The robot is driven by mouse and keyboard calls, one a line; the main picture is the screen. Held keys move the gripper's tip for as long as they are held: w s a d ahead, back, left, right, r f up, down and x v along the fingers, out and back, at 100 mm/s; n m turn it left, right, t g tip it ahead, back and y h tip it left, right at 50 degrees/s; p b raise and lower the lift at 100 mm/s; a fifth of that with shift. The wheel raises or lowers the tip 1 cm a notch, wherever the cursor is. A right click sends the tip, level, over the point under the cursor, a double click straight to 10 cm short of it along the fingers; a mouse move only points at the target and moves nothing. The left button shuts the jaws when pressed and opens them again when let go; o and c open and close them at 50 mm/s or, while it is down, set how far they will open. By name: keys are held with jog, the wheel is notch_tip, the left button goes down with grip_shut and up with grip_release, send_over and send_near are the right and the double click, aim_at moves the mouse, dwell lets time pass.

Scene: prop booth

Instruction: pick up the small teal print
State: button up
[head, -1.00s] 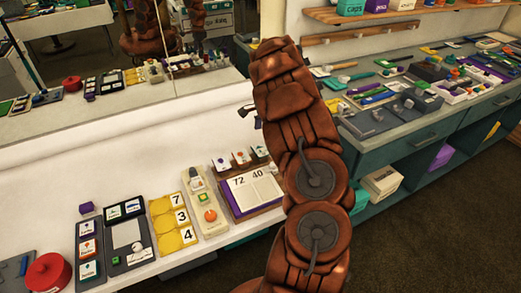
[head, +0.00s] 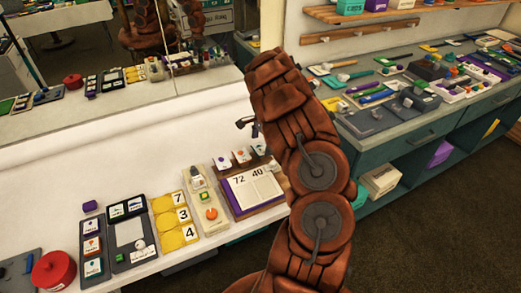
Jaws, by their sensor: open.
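Several small printed cards lie at the lower left of the head view. One column of prints (head: 93,267) is in a dark tray, and two more prints (head: 126,209) are at the top of the dark tray beside it. The lowest print of the column has a greenish-blue mark, but I cannot tell for sure which is the small teal print. My gripper (head: 249,126) shows only as dark finger parts left of my arm, above the white counter. It is open, with nothing seen in it, and is well up and right of the prints. My arm hides part of it.
A red pot (head: 53,270), a small purple block (head: 90,206) and yellow number cards (head: 175,222) stand around the trays. A book-like board (head: 252,188) with 72 and 40 lies nearer my arm. A mirror backs the white counter, whose middle is clear.

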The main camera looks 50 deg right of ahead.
jog(key=shift+f, duration=0.25)
dwell(0.4)
jog(key=c, duration=0.8)
